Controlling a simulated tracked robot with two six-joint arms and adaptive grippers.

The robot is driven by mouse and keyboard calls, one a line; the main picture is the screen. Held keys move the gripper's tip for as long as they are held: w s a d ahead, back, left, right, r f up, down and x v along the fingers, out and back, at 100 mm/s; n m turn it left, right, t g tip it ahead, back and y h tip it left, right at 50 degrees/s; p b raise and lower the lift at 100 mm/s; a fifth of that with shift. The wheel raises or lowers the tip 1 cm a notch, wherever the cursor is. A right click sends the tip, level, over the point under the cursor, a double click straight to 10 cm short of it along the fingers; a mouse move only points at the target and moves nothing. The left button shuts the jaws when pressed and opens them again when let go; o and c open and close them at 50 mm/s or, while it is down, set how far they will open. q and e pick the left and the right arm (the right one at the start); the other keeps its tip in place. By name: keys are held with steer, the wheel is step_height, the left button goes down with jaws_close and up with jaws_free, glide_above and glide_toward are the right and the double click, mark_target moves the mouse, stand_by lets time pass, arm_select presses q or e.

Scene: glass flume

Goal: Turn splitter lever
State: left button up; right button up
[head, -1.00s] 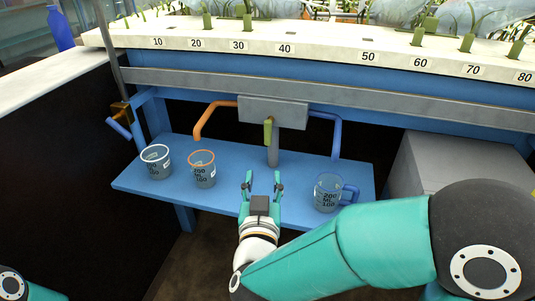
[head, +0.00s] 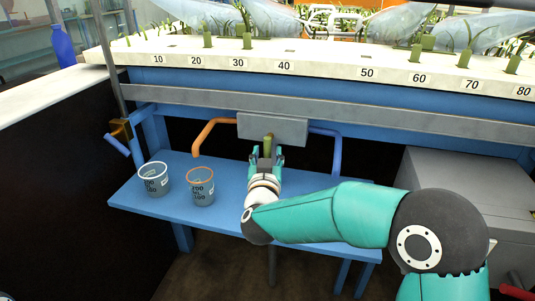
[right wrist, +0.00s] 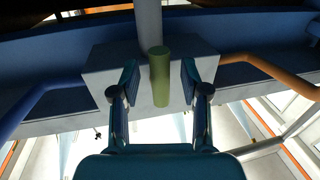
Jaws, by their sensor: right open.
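The splitter is a grey box (head: 290,128) under the flume's front edge, with an orange pipe (head: 208,129) on its left and a blue pipe (head: 337,143) on its right. Its green lever (head: 268,143) hangs at the front of the box. My right gripper (head: 266,155) is open at the lever. In the right wrist view the lever (right wrist: 159,80) stands between the two spread fingers, with a gap on either side; the grey box (right wrist: 105,75) is behind it. My left gripper is not in view.
A white-rimmed cup (head: 153,179) and an orange-rimmed cup (head: 200,187) stand on the blue shelf (head: 230,208), left of my right gripper. My right arm covers the shelf's right part. A grey cabinet (head: 455,170) stands at right.

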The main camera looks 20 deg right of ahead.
steer(key=shift+w+d, duration=0.25)
steer(key=shift+w, duration=0.4)
jaws_close()
